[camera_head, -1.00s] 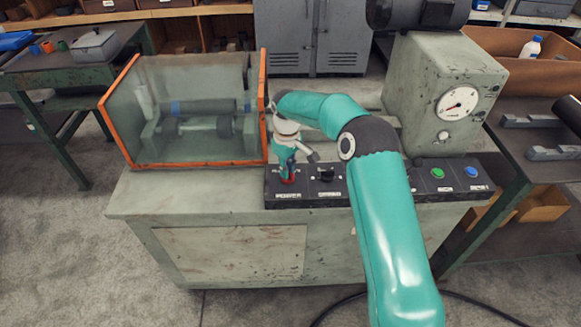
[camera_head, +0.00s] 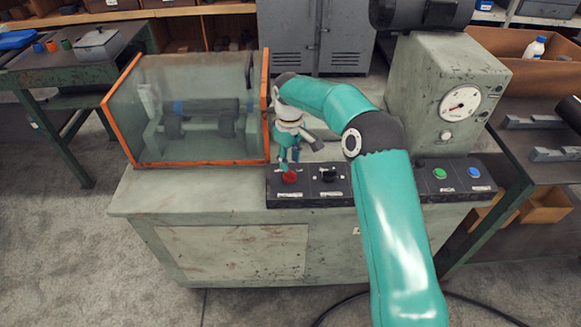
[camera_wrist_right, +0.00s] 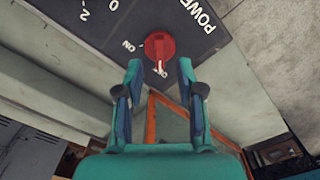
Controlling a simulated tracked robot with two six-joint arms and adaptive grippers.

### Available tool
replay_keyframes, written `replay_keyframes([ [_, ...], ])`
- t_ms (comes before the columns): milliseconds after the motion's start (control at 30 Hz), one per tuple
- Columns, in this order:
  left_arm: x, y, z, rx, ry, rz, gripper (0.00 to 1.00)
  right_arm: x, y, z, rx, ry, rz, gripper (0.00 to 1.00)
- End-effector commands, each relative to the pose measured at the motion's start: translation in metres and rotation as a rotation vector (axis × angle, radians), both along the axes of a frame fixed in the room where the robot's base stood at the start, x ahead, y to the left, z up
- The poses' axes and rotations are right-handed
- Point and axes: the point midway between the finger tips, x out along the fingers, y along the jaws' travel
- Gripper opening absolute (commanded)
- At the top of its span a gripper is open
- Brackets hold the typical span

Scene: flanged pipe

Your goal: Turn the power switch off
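The red power switch knob (camera_head: 290,177) sits on the left end of the dark control panel (camera_head: 310,198). In the right wrist view the knob (camera_wrist_right: 158,46) shows a white mark pointing down the picture, not at the "ON" label to its left. "POWER" is printed on its other side; no "OFF" label is readable. My right gripper (camera_head: 289,160) is above and just behind the knob. My left gripper is out of view.
A black selector (camera_head: 329,175) is right of the knob. Green (camera_head: 439,174) and blue (camera_head: 473,172) buttons are at the panel's right end. A glass guard with an orange frame (camera_head: 267,105) stands close left of my gripper. A gauge housing (camera_head: 445,95) stands to the right.

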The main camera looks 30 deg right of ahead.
Motion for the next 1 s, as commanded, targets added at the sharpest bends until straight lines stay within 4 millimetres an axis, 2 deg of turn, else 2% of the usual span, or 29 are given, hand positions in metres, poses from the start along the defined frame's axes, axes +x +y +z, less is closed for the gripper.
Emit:
replay_keyframes([
  [200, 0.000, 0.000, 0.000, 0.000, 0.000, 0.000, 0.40, 0.000, 0.000, 0.045, 0.000, -0.002, 0.001, 0.38],
  [400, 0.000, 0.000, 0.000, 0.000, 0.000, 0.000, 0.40, 0.000, 0.000, 0.071, 0.000, 0.002, 0.002, 0.38],
  [567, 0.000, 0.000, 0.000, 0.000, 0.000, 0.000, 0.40, -0.001, 0.000, 0.078, 0.000, 0.004, 0.002, 0.38],
  [1000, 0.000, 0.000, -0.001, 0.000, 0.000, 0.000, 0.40, -0.001, 0.000, 0.078, 0.000, 0.004, 0.001, 0.38],
])
